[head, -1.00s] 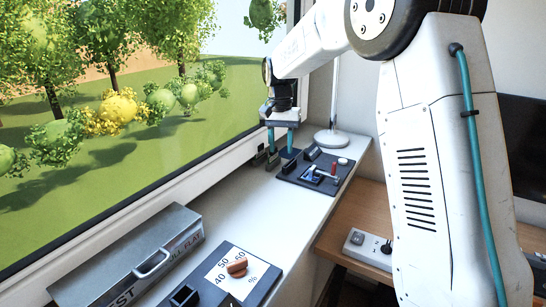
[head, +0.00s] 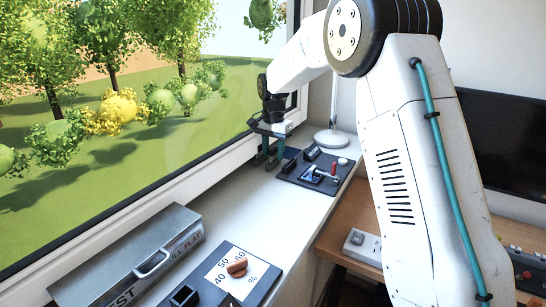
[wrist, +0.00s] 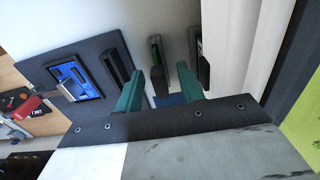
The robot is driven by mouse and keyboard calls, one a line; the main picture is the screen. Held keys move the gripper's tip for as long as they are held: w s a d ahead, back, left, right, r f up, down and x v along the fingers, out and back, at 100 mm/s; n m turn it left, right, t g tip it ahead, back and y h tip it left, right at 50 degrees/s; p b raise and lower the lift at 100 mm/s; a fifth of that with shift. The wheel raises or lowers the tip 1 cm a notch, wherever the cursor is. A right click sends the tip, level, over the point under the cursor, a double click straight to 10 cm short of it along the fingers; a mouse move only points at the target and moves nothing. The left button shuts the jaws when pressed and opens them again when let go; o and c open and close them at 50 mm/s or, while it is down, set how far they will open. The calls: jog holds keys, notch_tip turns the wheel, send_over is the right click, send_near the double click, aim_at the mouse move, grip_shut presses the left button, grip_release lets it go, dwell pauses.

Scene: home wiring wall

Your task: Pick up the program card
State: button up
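My gripper (wrist: 160,88) has two teal fingers, apart, in the wrist view. In the head view my gripper (head: 270,155) is low over the window sill beside the window frame. A small blue piece (wrist: 171,100) shows between and behind the fingers; it may be the program card, but its shape is mostly hidden. Two dark upright pieces with green parts, a left one (wrist: 158,52) and a right one (wrist: 196,45), stand on the sill past the fingertips. I cannot tell whether either holds the card. No contact with the fingers is clear.
A dark panel (wrist: 62,52) with a blue recess and a black slotted block (wrist: 116,66) is beside the fingers. A lamp base (head: 331,138) stands behind it. A grey metal box (head: 130,262) and a dial plate (head: 222,272) lie nearer on the sill.

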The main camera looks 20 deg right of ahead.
grip_shut()
dwell(0.3)
